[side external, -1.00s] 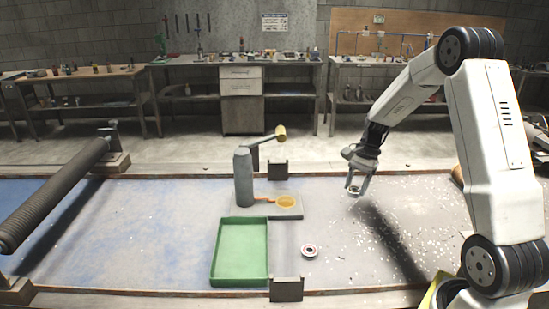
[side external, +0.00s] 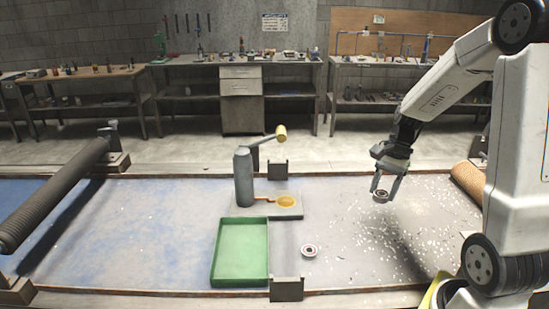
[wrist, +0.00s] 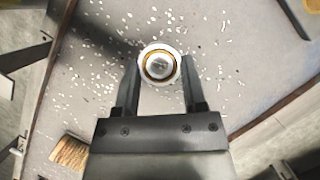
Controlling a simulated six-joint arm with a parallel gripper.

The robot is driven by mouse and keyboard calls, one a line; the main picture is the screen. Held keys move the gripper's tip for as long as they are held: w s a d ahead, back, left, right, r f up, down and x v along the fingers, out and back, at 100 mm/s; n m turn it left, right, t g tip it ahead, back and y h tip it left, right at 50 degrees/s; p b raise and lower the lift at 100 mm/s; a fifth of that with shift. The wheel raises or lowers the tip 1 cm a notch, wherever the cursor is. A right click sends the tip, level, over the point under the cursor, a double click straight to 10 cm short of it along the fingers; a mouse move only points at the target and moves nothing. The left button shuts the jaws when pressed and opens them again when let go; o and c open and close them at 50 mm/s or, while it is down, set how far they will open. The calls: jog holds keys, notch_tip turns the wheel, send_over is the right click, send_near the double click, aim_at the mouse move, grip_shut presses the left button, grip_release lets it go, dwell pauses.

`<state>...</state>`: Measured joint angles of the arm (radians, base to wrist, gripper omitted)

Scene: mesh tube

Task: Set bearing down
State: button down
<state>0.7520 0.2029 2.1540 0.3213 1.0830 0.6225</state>
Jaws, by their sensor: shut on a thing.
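My gripper (side external: 386,194) is shut on a ring-shaped bearing (side external: 381,195) and holds it above the right part of the table. In the wrist view the bearing (wrist: 159,65) sits between the two fingertips (wrist: 160,72), with a pale outer ring and a brownish inner ring. A second bearing-like ring (side external: 309,250), pale with a dark red centre, lies on the table to the right of the green tray (side external: 240,285). The tray looks empty.
White chips are scattered over the right part of the table (side external: 340,225). A dark roller (side external: 55,190) spans the left side. Small dark blocks (side external: 286,289) stand at the front and back edges.

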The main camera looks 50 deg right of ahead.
jog(key=shift+a, duration=0.1)
dwell(0.6)
jog(key=shift+w+a, duration=0.3)
jog(key=shift+w, duration=0.1)
jog(key=w+a+n+g, duration=0.15)
jog(key=w+a, duration=0.35)
jog(key=a, duration=0.6)
jog(key=w+a+n, duration=0.3)
jog(key=w+a, duration=0.2)
jog(key=a, duration=0.5)
send_over(246, 236)
jog(key=s, duration=0.1)
jog(key=shift+h, duration=0.3)
notch_tip(246, 236, down, 7)
jog(key=shift+s+f, duration=0.15)
jog(key=shift+f, duration=0.05)
jog(key=shift+w+f, duration=0.55)
jog(key=shift+f, duration=0.05)
